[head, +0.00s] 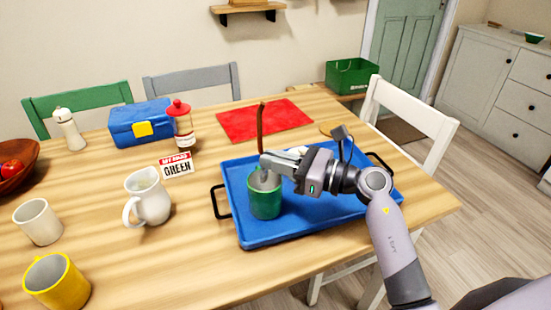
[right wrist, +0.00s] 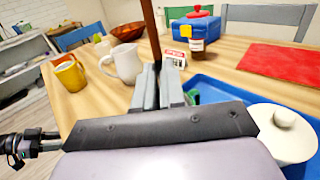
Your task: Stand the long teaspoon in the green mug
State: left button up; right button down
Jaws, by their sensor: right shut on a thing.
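The green mug (head: 265,197) stands upright on the blue tray (head: 330,222), near its left side. My right gripper (head: 268,160) is above the mug's opening, shut on the long teaspoon (head: 261,122). The spoon's dark brown handle rises nearly upright from between the fingers. It also shows above the fingers (right wrist: 158,85) in the right wrist view (right wrist: 151,35). The spoon's lower end is hidden by the gripper and mug, so I cannot tell how far inside it is. My left gripper is not in the head view.
A white jug (head: 149,197), cream cup (head: 38,222) and yellow mug (head: 57,281) stand left of the tray. A white lidded dish (right wrist: 283,133) is beside my right gripper.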

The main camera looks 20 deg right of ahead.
jog(key=shift+f+b, duration=1.5)
jog(key=shift+f, duration=0.5)
jog(key=c, duration=1.1)
grip_release()
jog(key=shift+c, duration=0.2)
send_near(267, 173)
jog(key=shift+w+a+b, duration=0.3)
jog(key=shift+w+b, duration=0.05)
